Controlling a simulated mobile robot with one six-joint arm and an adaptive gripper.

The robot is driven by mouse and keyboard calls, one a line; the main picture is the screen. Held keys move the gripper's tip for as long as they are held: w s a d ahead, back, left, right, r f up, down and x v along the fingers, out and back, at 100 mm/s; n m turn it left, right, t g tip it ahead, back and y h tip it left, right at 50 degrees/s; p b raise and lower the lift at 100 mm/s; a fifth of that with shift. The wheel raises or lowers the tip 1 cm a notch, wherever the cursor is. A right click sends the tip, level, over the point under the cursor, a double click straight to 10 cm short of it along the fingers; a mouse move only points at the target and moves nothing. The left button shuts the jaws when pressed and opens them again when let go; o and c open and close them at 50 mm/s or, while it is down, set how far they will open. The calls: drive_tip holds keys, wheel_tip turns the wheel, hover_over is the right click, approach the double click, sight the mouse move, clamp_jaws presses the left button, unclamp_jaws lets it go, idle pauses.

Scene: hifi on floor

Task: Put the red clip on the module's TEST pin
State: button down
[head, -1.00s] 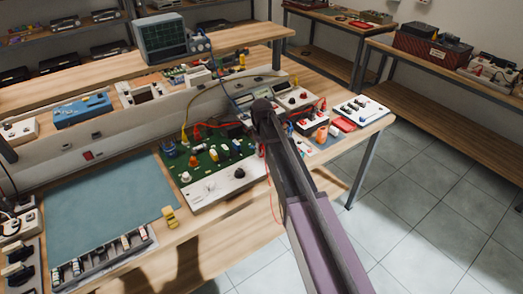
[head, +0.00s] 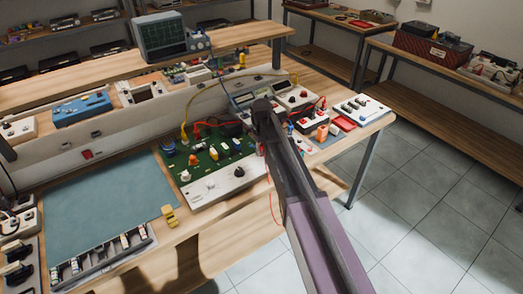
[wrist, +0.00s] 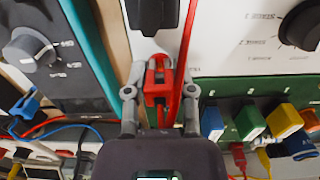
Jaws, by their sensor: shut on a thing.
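My gripper (wrist: 158,100) is shut on the red clip (wrist: 158,82), one grey finger on each side of it in the wrist view. A red lead (wrist: 186,50) runs upward beside the clip. The clip is above a narrow pale strip beside a white panel with a green board, likely the module (wrist: 235,55). In the head view the module's green board (head: 207,157) and white front panel (head: 222,188) lie on the bench. There my arm hides the gripper and clip. I cannot make out the TEST pin in either view.
In the wrist view, a grey knobbed instrument (wrist: 60,60) stands at left and a black part (wrist: 152,14) lies just ahead of the clip. A blue-green mat (head: 95,215) gives free room left of the module.

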drive_tip(key=shift+c, duration=1.9)
unclamp_jaws()
drive_tip(key=shift+r, duration=0.15)
wheel_tip(320, 180, up, 8)
drive_tip(key=p, duration=0.8)
drive_tip(key=s+d, duration=0.5)
drive_tip(key=d, duration=0.2)
drive_tip(key=s+d+r+p, duration=0.1)
drive_tip(key=s+d, duration=0.3)
drive_tip(key=d, duration=0.4)
drive_tip(key=shift+s+d+r+p, duration=0.15)
drive_tip(key=shift+s+d+p, duration=0.15)
drive_tip(key=shift+s, duration=0.05)
drive_tip(key=s+d+m, duration=0.3)
drive_tip(key=s+m, duration=0.4)
drive_tip(key=s, duration=0.6)
drive_tip(key=shift+s, duration=0.35)
